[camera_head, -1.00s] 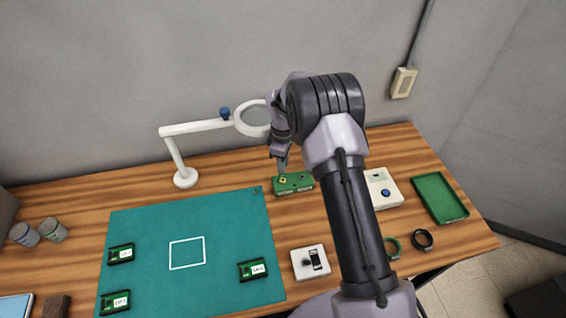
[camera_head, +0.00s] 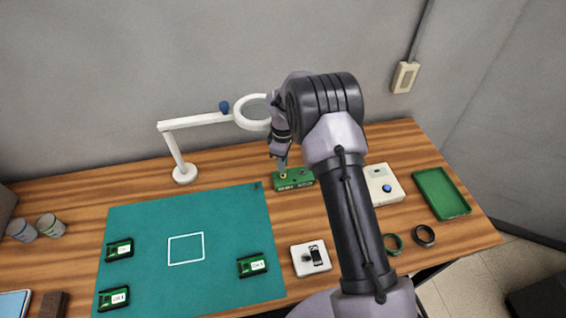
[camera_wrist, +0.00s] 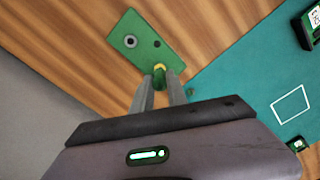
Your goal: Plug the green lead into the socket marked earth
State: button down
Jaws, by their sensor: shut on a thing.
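A green block (camera_head: 300,181) with sockets in its top stands beyond the mat; it also shows in the wrist view (camera_wrist: 141,34). Its top has a grey-ringed round socket (camera_wrist: 130,41) and a small dark hole (camera_wrist: 156,43). The small print on its front is too small to read. My gripper (camera_head: 283,172) points down at the block's left end. In the wrist view its fingers (camera_wrist: 159,82) are shut on a small green piece, apparently the green lead's plug (camera_wrist: 158,83), beside a yellow spot (camera_wrist: 160,66) at the block's end. Whether the plug is seated cannot be told.
A white magnifier lamp (camera_head: 184,172) stands behind left. The teal mat (camera_head: 150,215) holds several small boards. A white device (camera_head: 383,185), a green tray (camera_head: 442,193), a white switch box (camera_head: 311,258), and green (camera_head: 393,244) and black (camera_head: 424,235) rings lie right.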

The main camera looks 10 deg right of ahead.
jog(key=shift+f, duration=0.2)
jog(key=shift+f+b, duration=0.35)
jog(key=shift+f+b, duration=0.35)
jog(key=shift+f, duration=0.2)
jog(key=c, duration=1.2)
grip_release()
jog(key=shift+c, duration=0.2)
